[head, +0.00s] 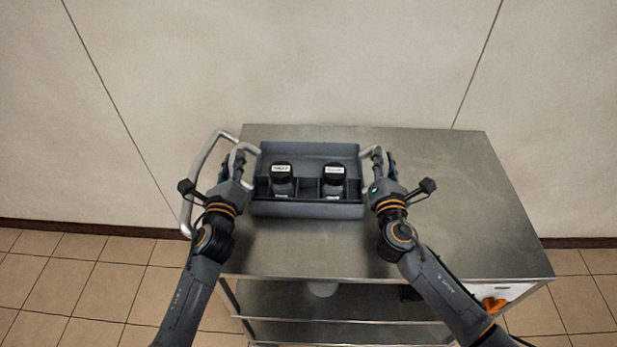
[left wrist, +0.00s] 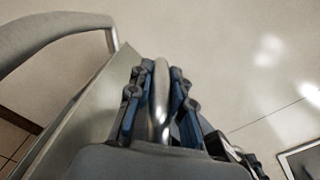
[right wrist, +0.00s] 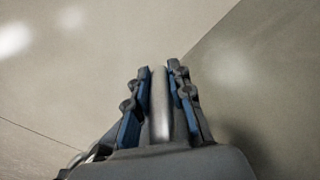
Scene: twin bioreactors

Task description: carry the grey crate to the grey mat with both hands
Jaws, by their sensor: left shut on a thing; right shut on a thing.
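The grey crate (head: 308,209) is over the left part of the metal cart top, and I cannot tell whether it touches it. It holds two dark-capped bottles with white labels, the left bottle (head: 282,181) and the right bottle (head: 333,181). My left gripper (head: 241,162) is shut on the crate's left handle, a silver bar between the fingers in the left wrist view (left wrist: 160,95). My right gripper (head: 384,165) is shut on the right handle, which shows between the fingers in the right wrist view (right wrist: 160,105). I see no grey mat.
The metal cart top (head: 460,205) is clear to the right of the crate and in front of it. A cart push handle (head: 196,180) rises at the left end. A pale wall stands behind. An orange knob (head: 494,304) sits at the cart's front right.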

